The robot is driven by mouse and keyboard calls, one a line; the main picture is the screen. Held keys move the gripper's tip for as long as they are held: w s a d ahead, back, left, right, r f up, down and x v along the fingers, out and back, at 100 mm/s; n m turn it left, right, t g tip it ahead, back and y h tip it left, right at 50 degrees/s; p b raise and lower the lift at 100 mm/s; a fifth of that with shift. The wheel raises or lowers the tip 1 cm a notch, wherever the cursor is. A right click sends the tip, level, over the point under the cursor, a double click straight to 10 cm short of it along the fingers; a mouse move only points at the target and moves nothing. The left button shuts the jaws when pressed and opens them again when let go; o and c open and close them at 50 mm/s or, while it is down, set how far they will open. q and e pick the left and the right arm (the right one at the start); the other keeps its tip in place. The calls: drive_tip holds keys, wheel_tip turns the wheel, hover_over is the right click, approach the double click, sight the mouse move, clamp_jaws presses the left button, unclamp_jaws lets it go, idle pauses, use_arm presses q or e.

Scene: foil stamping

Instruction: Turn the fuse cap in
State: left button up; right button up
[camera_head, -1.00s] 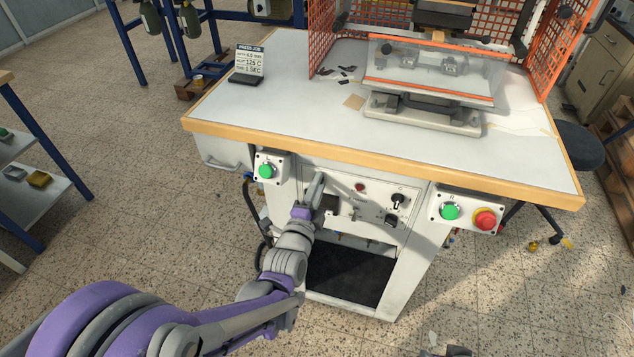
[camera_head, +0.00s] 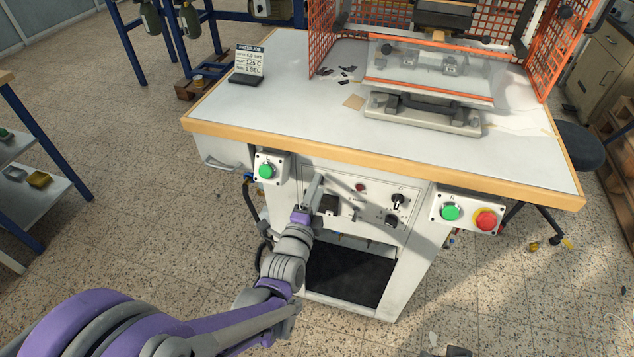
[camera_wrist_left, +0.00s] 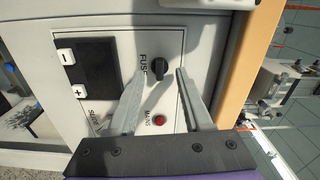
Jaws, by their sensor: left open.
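The fuse cap (camera_wrist_left: 158,68) is a small black knob on the white front panel, beside the word FUSE in the left wrist view. My left gripper (camera_wrist_left: 160,74) is open, with one finger on each side of the cap in the picture. I cannot tell whether either finger touches it. In the head view my left gripper (camera_head: 314,190) is at the left part of the press panel, and the cap is hidden behind it.
A red mains lamp (camera_wrist_left: 159,120) and a dark display with minus and plus keys (camera_wrist_left: 90,75) are close by. The wooden table edge (camera_head: 370,164) overhangs the panel. Green button boxes flank it, the left one (camera_head: 270,169) near my gripper, the right one (camera_head: 466,211) with a red stop.

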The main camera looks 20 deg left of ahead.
use_arm(q)
drive_tip(key=s, duration=0.9)
drive_tip(key=shift+a, duration=0.15)
idle(0.6)
drive_tip(key=s+a+f+n+g, duration=0.2)
drive_tip(key=s+f+n+g, duration=0.2)
drive_tip(key=s+n+g, duration=0.45)
drive_tip(key=s+a+f+n+g, duration=0.1)
drive_tip(key=s+f+n+g, duration=0.4)
drive_tip(key=s+n, duration=0.55)
wheel_tip(320, 180, up, 16)
drive_tip(key=w+m+p, duration=0.1)
drive_tip(key=p, duration=1.3)
drive_tip(key=shift+w+r+m+t+y+p, duration=0.2)
drive_tip(key=shift+w+m+t+y+p, duration=0.15)
drive_tip(key=shift+w+t, duration=0.1)
use_arm(e)
wheel_tip(320, 180, up, 16)
drive_tip(key=w, duration=0.2)
drive_tip(key=shift+r+t, duration=0.15)
drive_tip(key=shift+t, duration=0.25)
use_arm(q)
drive_tip(key=shift+s+a, duration=0.1)
drive_tip(key=shift+s, duration=0.1)
use_arm(e)
drive_tip(key=shift+s, duration=0.1)
